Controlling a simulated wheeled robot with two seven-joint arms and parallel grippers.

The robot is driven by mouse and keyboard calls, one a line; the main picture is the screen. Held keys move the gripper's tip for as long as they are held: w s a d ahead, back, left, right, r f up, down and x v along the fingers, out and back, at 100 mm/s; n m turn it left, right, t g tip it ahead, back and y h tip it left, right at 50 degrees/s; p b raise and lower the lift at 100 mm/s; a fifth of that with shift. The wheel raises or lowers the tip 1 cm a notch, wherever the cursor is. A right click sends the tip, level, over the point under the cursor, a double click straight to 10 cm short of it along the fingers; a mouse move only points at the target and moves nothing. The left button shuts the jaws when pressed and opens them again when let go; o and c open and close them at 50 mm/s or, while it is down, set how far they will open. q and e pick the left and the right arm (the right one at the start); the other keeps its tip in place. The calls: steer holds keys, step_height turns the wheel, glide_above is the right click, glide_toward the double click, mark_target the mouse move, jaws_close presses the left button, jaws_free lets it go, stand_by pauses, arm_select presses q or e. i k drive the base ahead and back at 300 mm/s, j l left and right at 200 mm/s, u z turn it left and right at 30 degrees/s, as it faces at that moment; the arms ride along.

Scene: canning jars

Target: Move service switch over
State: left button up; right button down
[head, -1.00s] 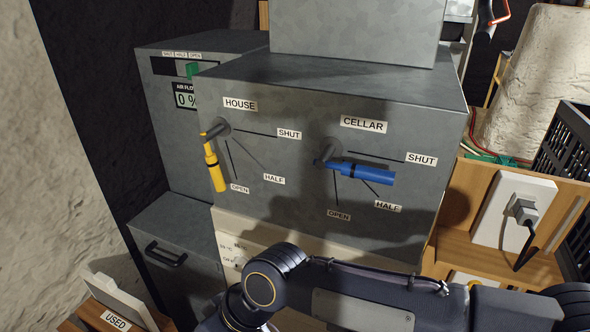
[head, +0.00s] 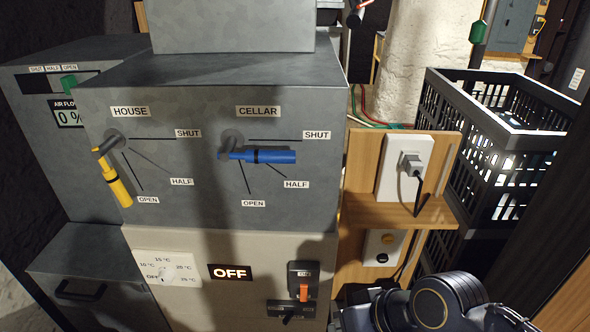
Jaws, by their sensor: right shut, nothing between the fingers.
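The lower light-grey panel bears a small switch with an orange rocker or lever (head: 304,290) in a dark housing, at its right end. A small black lever (head: 290,313) sits on a dark plate just below it. I cannot read which of these is the service switch. A lit sign (head: 230,272) left of them reads OFF. My right gripper (head: 340,318) is at the bottom edge, just right of the panel, mostly cut off by the frame and my arm; it is shut and empty, apart from the switches. My left gripper is out of view.
Above, the yellow HOUSE handle (head: 117,187) points near OPEN; the blue CELLAR handle (head: 265,155) points between SHUT and HALF. A dial (head: 166,273) sits left of the sign. A wooden board (head: 361,170) with a plugged socket (head: 405,167) and black crates (head: 470,150) stand right.

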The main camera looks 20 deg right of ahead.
mark_target(304, 288)
steer(key=z, duration=0.6)
steer(key=k+z, duration=0.3)
steer(key=k, duration=0.3)
steer(key=j+u, duration=0.25)
steer(key=j, duration=0.2)
steer(key=i+j+u, duration=0.2)
steer(key=j, duration=0.2)
